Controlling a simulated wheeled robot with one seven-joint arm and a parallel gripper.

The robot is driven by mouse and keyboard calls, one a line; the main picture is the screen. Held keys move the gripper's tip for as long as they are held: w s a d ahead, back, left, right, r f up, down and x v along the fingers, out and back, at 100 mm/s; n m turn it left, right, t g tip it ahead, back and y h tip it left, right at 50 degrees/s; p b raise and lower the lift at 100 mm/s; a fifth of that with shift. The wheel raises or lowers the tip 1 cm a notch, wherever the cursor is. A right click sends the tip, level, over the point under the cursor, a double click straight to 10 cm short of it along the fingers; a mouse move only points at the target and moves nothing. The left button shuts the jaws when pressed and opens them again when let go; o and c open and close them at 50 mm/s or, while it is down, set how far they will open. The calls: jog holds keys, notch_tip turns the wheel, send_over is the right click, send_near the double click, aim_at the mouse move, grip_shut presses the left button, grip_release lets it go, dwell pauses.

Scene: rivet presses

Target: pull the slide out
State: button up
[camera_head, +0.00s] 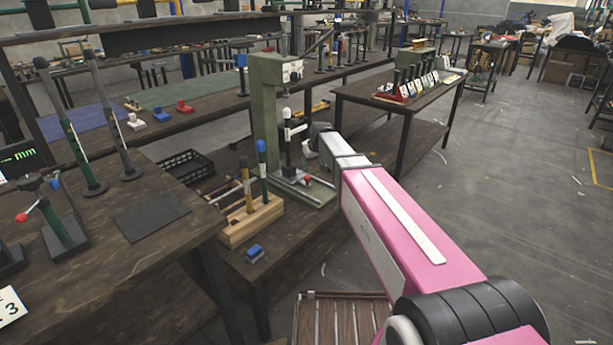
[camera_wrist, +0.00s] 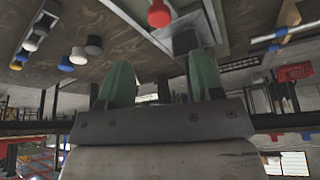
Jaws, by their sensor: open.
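The green rivet press (camera_head: 266,95) stands on the low bench, with a dark upright ram over its base. A red knob (camera_head: 307,180) shows low at the press base, on what looks like the slide's light metal plate. In the wrist view, a red knob (camera_wrist: 158,14) lies at the top edge, beside a grey metal plate. My gripper (camera_wrist: 162,78) is open, its two green fingers apart with nothing seen between them. The knob is beyond the fingertips, apart from them. In the head view my arm reaches to the right of the press, and the fingertips cannot be made out.
A black crate (camera_head: 187,166) lies behind. Another table (camera_head: 365,95) with a row of tools stands at the back right.

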aim_at(308, 177)
jog(key=x, duration=1)
jog(key=shift+f, duration=0.3)
grip_shut()
jog(key=s+d, duration=0.3)
jog(key=d, duration=0.1)
jog(key=s+d, duration=0.3)
jog(key=d, duration=0.1)
jog(key=s+d, duration=0.4)
jog(key=d, duration=0.1)
jog(key=shift+s, duration=0.1)
grip_release()
jog(key=v, duration=1.1)
